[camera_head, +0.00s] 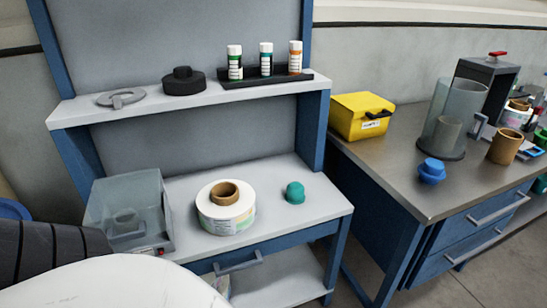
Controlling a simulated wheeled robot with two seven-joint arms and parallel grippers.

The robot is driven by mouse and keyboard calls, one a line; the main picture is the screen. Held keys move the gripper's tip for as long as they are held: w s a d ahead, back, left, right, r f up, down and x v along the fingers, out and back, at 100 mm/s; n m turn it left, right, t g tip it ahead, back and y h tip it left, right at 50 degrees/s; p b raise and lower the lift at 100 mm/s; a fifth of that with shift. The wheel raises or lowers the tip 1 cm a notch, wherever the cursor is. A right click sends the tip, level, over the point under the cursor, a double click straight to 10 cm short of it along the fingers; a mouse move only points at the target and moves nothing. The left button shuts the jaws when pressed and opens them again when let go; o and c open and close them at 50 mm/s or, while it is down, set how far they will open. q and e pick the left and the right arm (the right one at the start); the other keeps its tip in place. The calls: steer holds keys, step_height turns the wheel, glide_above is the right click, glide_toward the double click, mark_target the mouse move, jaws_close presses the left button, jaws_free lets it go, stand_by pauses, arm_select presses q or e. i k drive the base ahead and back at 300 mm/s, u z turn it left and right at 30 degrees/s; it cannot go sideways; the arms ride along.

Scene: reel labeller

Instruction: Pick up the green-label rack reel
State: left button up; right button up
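A black rack (242,83) on the upper shelf holds three upright white cylinders with coloured labels. The left one, the green-label reel (235,62), has a white top and green and black bands. The middle one (266,59) has a teal-green label, close in colour to the left one. The right one (295,57) has an orange label. The lower ends of all three are hidden in the rack. Neither of my grippers is in view, and nothing touches the cylinders.
The upper shelf (226,97) also bears a black knobbed disc (183,84) and a grey ring (121,98). Below are a clear box (129,202), a large white roll (225,217) and a teal cap (295,194). A metal-topped bench with a yellow box (361,116) stands at right.

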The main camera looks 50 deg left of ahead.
mark_target(226, 207)
steer(key=z, duration=0.05)
steer(key=i, duration=1.2)
steer(key=u, duration=1.8)
